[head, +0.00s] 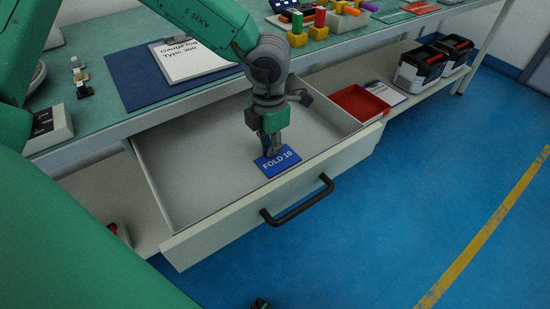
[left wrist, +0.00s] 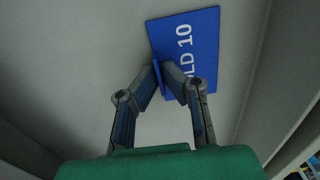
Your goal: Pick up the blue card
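The blue card (head: 279,162), marked "FOLD 10" in white, is in the open drawer (head: 185,180), near its front wall. My left gripper (head: 272,151) reaches down into the drawer at the card's back left edge. In the left wrist view, the card (left wrist: 200,45) is past the fingertips. The two fingers (left wrist: 164,78) converge on a thin blue upright part at its edge and look closed on it. I cannot tell whether the card is clear of the drawer floor.
The drawer's front has a black handle (head: 297,203). A red tray (head: 361,103) sits to the right. A clipboard with paper (head: 190,60) lies on the bench above. Black-and-red battery packs (head: 420,68) stand on the right shelf. The rest of the drawer is empty.

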